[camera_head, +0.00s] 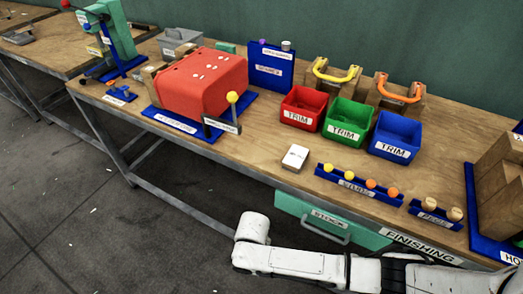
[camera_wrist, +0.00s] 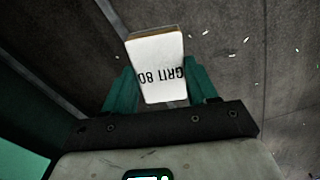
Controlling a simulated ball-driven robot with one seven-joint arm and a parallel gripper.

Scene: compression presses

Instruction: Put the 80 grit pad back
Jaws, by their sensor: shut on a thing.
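The 80 grit pad (camera_wrist: 158,50) is a white block with a brownish far edge, and "GRIT 80" shows upside down on its face in the wrist view. My gripper (camera_wrist: 160,88) has its green fingers on either side of the pad and is shut on it. Dark floor shows behind the pad, so it is held clear of any surface. In the head view my white arm crosses the lower front of the bench, and neither my gripper nor the held pad can be made out. Another white block (camera_head: 295,157) lies on the bench top, its marking too small to read.
Red (camera_head: 301,121), green (camera_head: 344,134) and blue (camera_head: 391,152) TRIM bins stand behind the white block. A blue rack (camera_head: 343,187) with yellow and orange knobs lies right of it. A green drawer (camera_head: 297,207) with a handle is under the bench edge. A red press (camera_head: 198,85) stands left.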

